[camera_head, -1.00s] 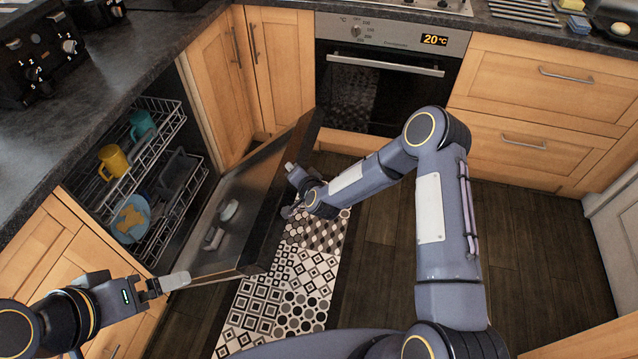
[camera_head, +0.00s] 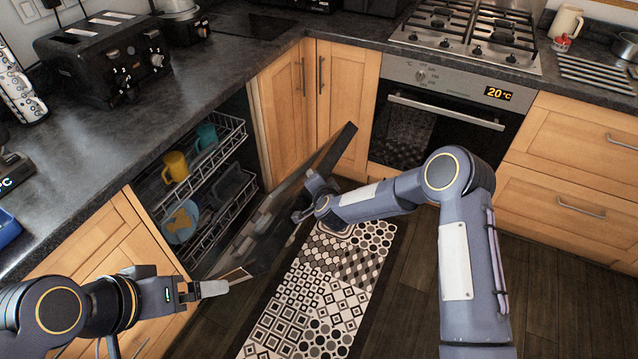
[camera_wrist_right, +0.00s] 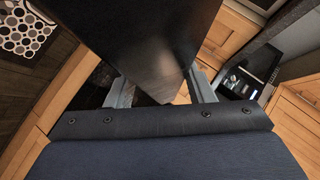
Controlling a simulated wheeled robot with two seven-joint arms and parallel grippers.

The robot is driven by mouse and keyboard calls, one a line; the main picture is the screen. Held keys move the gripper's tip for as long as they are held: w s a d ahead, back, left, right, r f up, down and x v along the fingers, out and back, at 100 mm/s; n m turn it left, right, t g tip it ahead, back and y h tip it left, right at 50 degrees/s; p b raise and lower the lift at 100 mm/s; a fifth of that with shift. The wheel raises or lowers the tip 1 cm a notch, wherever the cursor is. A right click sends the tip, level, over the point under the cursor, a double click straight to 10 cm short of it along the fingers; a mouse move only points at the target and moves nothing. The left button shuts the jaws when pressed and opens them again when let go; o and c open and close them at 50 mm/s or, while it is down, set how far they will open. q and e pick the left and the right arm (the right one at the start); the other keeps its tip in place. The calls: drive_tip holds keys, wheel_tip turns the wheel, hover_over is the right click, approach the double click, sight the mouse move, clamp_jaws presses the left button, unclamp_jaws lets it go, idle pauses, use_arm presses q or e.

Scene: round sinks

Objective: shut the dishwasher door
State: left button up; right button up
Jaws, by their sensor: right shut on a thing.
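The dishwasher door (camera_head: 262,238) is partly open, standing out at a slant from the dishwasher under the left counter. Its inner face shows as a narrow dark strip. My right gripper (camera_head: 312,197) is at the door's upper edge. In the right wrist view its fingers (camera_wrist_right: 160,90) lie on either side of the dark door panel (camera_wrist_right: 150,45), shut on it. My left gripper (camera_head: 212,288) is by the door's near lower corner, its pale finger pointing right. I cannot tell whether it touches the door or whether its jaws are open.
Pulled-out-looking racks (camera_head: 218,190) hold a yellow mug (camera_head: 175,167), a teal mug (camera_head: 206,136) and a plate (camera_head: 181,222). The oven (camera_head: 430,120) and wooden drawers (camera_head: 570,170) stand behind and to the right. A patterned mat (camera_head: 315,300) covers the floor beside the door.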

drive_tip(key=o, duration=0.9)
drive_tip(key=shift+s+a+f, duration=0.1)
drive_tip(key=shift+a, duration=0.1)
drive_tip(key=o, duration=0.3)
drive_tip(key=shift+d, duration=0.1)
drive_tip(key=v, duration=0.7)
drive_tip(key=shift+s+b, duration=0.25)
drive_tip(key=shift+b, duration=0.1)
drive_tip(key=shift+r, duration=0.25)
